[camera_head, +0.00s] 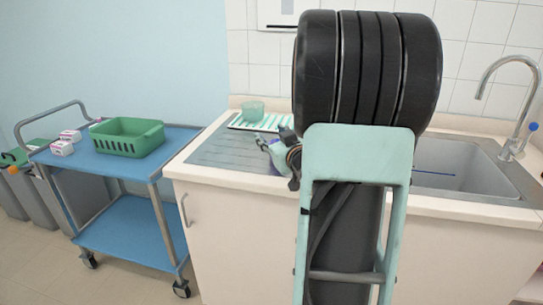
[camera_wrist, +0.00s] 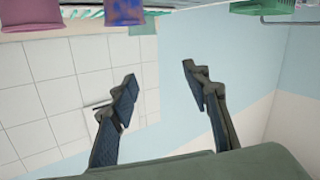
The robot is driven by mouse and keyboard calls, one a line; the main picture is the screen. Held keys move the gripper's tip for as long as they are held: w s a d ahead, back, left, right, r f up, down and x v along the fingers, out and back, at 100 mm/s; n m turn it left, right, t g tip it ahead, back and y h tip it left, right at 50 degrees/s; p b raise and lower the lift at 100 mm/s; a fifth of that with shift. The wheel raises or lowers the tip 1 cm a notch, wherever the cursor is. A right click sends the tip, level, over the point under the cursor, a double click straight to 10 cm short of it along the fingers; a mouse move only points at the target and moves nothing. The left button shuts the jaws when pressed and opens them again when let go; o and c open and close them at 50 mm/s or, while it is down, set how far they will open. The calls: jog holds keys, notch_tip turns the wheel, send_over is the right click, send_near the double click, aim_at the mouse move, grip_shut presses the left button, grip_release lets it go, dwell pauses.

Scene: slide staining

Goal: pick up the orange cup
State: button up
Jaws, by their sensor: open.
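I cannot make out a clearly orange cup in either view; my arm hides much of the counter in the head view. My gripper (camera_wrist: 160,78) is open in the wrist view, its two dark fingers spread with nothing between them. Upper in that view, beyond the fingertips and apart from them, are a pink vessel (camera_wrist: 34,12) and a purple vessel (camera_wrist: 123,11), both cut by the frame edge. In the head view the gripper end shows small over the counter, left of my arm, and its fingers are hard to tell apart.
The sink (camera_head: 455,165) with a tall tap (camera_head: 510,62) is at the right. A blue trolley (camera_head: 105,165) at the left bears a green basket (camera_head: 128,137) and small boxes (camera_head: 62,148).

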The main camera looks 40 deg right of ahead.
jog(key=s+d+f, duration=0.1)
jog(key=f, duration=0.1)
jog(key=s+d+f+m, duration=0.1)
jog(key=s+f, duration=0.1)
jog(key=f, duration=0.1)
jog(key=s+d+f+m, duration=0.1)
jog(key=s+f, duration=0.1)
jog(key=shift+s+f+g+b, duration=0.2)
jog(key=shift+g+b, duration=0.2)
jog(key=shift+w+d+f+m, duration=0.1)
jog(key=shift+f+m, duration=0.1)
jog(key=shift+m, duration=0.1)
jog(key=b+x, duration=0.1)
jog(key=x, duration=0.9)
jog(key=shift+d+f, duration=0.1)
jog(key=shift+f, duration=0.1)
jog(key=c, duration=0.8)
